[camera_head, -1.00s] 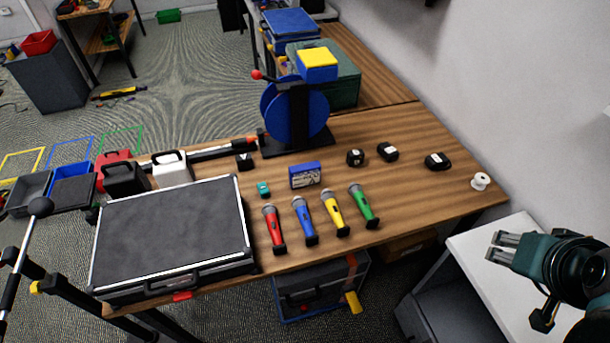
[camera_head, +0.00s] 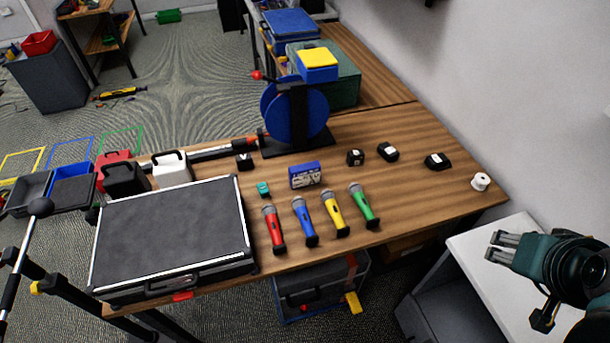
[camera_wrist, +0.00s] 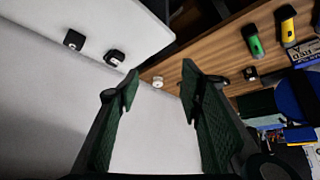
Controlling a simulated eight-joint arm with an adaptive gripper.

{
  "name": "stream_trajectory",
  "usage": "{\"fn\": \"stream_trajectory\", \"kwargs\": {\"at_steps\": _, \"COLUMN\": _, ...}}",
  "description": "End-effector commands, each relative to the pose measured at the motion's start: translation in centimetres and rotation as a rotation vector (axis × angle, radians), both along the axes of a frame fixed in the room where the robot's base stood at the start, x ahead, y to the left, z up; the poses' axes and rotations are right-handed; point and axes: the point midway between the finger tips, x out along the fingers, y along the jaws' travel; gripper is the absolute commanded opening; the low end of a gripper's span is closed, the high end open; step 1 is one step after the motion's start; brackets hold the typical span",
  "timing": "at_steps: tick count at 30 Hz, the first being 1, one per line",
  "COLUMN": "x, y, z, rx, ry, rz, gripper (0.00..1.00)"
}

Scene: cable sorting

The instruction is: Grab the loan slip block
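A blue block (camera_head: 305,175) with a white printed face lies near the middle of the wooden table, behind the row of microphones. Its print is too small to read, so I cannot confirm it is the loan slip block. A similar blue and white printed block (camera_wrist: 303,52) shows at the right edge of the wrist view, partly cut off. My gripper (camera_head: 504,246) is at the far right, above the white side surface and well away from the block. In the wrist view my gripper (camera_wrist: 160,82) has its fingers wide apart, with nothing held between them.
A blue reel (camera_head: 294,115) stands behind. A black case (camera_head: 172,232) fills the table's left. A white spool (camera_head: 480,181) sits at the right edge.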

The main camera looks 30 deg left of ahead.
Motion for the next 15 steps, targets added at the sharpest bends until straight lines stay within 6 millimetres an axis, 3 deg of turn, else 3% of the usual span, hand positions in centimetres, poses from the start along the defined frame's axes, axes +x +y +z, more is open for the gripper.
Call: {"fn": "stream_trajectory", "kwargs": {"at_steps": 15, "x": 1.3, "y": 1.1, "z": 0.8, "rx": 0.019, "ry": 0.022, "rz": -0.012, "gripper": 0.38}}
